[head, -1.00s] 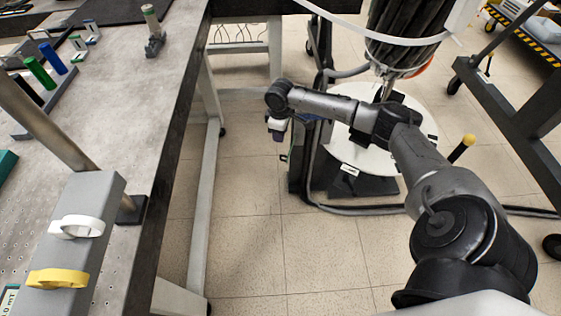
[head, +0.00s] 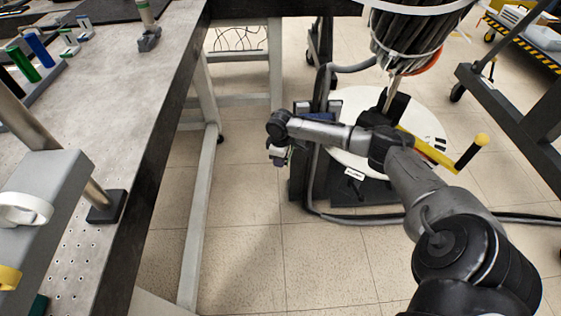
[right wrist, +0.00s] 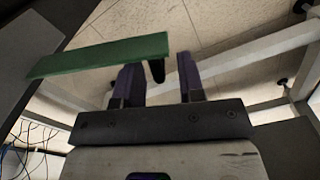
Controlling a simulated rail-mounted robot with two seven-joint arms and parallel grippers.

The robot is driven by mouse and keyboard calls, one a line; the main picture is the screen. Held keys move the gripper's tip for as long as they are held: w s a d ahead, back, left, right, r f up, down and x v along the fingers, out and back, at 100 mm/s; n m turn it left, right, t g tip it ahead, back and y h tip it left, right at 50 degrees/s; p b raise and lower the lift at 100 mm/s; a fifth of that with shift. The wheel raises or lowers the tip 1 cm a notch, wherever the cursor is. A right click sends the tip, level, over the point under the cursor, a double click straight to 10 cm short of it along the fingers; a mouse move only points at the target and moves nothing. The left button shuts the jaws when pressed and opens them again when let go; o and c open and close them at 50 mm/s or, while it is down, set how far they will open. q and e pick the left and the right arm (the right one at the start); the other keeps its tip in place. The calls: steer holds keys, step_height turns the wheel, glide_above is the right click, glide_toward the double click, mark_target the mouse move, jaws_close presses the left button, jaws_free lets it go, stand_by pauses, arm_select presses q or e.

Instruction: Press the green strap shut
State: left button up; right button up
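A flat green strip (right wrist: 100,55), which looks like the green strap, crosses the upper left of the right wrist view from a dark grey body (right wrist: 28,60). A short black peg shows under its right end. My right gripper (right wrist: 158,82) has its two dark fingers apart, with nothing visibly clamped; the strip passes by the left fingertip, and I cannot tell whether they touch. In the head view my right gripper (head: 278,156) is small, right of the table; no green strap can be made out beside it there. My left gripper is out of view.
A grey bar with a white strap (head: 24,208) and a yellow strap (head: 8,280) stands at left by the grey table (head: 120,85). A round white base (head: 425,125) with a cable coil (head: 415,35) and yellow handle (head: 472,153) stands right. Floor between is open.

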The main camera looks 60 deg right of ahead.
steer(key=shift+f, duration=0.15)
steer(key=shift+c, duration=0.4)
jaws_close()
